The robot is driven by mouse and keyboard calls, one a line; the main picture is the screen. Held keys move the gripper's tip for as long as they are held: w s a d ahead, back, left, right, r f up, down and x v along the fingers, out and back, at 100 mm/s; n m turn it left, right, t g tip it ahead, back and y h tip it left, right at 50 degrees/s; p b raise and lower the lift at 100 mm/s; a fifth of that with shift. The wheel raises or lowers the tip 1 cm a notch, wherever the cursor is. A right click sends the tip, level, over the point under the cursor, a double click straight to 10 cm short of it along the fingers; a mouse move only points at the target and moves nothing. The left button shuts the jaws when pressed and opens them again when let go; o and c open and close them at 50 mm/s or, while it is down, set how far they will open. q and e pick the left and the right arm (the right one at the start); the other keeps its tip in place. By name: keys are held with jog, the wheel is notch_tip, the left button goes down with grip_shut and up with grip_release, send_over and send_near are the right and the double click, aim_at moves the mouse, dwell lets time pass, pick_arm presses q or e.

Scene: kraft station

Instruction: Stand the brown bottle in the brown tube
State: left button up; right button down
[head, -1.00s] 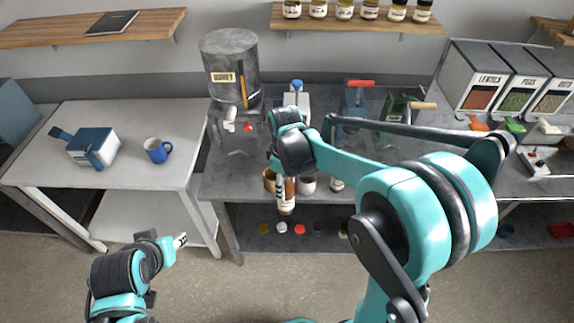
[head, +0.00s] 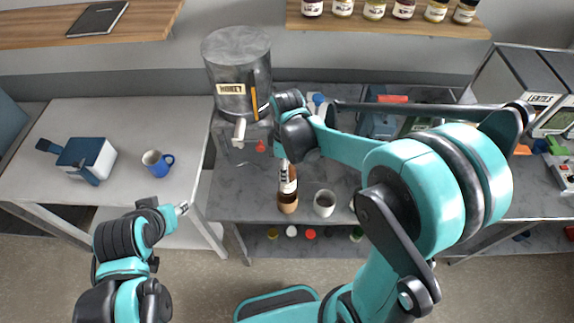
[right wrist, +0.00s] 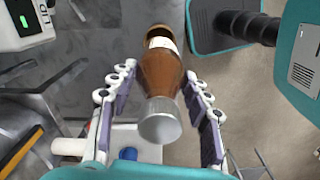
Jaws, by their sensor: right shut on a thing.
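My right gripper (head: 286,161) is shut on the brown bottle (head: 289,187), which hangs nearly upright, cap end up. In the right wrist view the bottle (right wrist: 160,72), with silver cap and white label, lies between the fingers of the right gripper (right wrist: 160,110). The brown tube (head: 288,208) stands on the grey bench near its front edge, at the bottle's lower end. Its rim (right wrist: 157,28) shows around the bottle's far end in the right wrist view; how deep the bottle sits is hidden. My left gripper (head: 182,208) is empty, low by the white table; its jaw opening is unclear.
A grey HONEY drum (head: 236,70) with a spout is at the back left. The white table (head: 120,120) holds a blue mug (head: 154,164) and a blue-white box (head: 87,157). My right forearm hides part of the bench.

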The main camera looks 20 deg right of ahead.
jog(key=shift+w+f+b, duration=0.1)
jog(key=shift+f+b, duration=2.4)
jog(key=shift+f, duration=0.75)
jog(key=shift+f+b, duration=0.4)
jog(key=shift+b, duration=0.05)
jog(key=shift+f+b, duration=0.6)
jog(key=shift+f, duration=0.4)
jog(key=shift+f+b, duration=0.7)
jog(key=shift+b, duration=0.2)
jog(key=shift+f, duration=0.2)
